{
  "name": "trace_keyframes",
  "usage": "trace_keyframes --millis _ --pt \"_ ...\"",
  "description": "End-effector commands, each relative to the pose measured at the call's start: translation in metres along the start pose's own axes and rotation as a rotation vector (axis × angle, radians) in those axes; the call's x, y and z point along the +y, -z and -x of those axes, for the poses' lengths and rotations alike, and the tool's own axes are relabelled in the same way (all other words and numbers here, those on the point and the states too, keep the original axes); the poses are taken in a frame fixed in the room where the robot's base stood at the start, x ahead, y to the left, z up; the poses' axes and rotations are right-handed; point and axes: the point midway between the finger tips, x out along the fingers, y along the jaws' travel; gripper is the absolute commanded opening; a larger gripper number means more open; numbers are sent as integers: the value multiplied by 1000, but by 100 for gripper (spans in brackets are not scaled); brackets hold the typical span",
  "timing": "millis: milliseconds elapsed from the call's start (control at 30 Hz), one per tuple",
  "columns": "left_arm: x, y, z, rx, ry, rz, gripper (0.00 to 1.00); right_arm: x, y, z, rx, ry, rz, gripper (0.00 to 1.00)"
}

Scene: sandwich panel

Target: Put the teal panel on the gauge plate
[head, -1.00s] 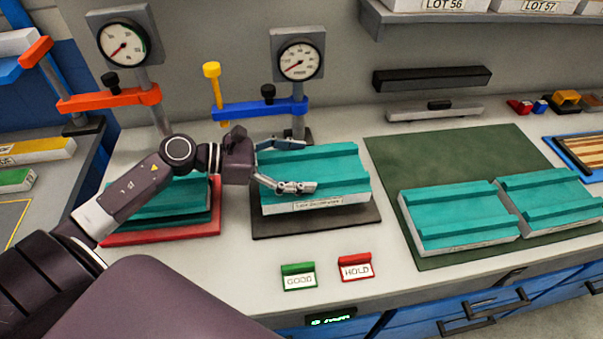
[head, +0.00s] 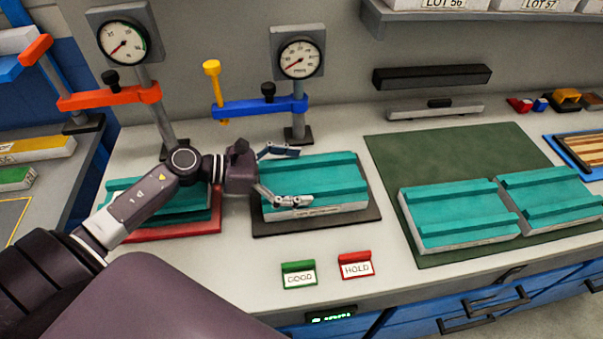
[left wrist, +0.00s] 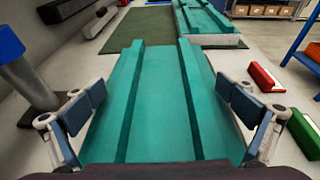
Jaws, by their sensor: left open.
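A teal panel (head: 325,180) with raised ribs lies flat on the dark gauge plate (head: 362,215), below the gauge with the blue arm. My left gripper (head: 285,176) is open at the panel's left end, one finger on its far side and one on its near side. In the left wrist view the panel (left wrist: 155,95) runs away between the two spread fingers (left wrist: 168,112), with a gap visible on the left side. The gripper's palm hides the panel's near end there. My right gripper is out of view.
Two more teal panels (head: 455,216) lie on a green mat (head: 440,150) at right. Stacked panels lie on a red plate (head: 190,229), partly behind my arm. The blue arm (head: 255,107) of the gauge overhangs behind. GOOD (head: 299,275) and HOLD (head: 356,265) markers stand in front.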

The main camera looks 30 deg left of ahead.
Motion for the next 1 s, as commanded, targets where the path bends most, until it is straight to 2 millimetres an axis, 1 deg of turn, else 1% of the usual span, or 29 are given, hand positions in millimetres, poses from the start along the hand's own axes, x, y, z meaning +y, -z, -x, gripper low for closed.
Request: trace_keyframes --millis 233,267,367,533,800,1000 --pt "0 -4 2 0 0 0 99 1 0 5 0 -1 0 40" --pt "0 -1 5 2 0 1 99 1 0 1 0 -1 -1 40" --pt "0 2 18 4 -1 1 99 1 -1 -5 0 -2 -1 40" --pt "0 2 45 4 -1 1 99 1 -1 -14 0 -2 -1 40" --pt "0 0 87 2 -1 2 99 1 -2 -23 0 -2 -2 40" --pt "0 -1 110 1 -1 1 99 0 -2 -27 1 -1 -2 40"
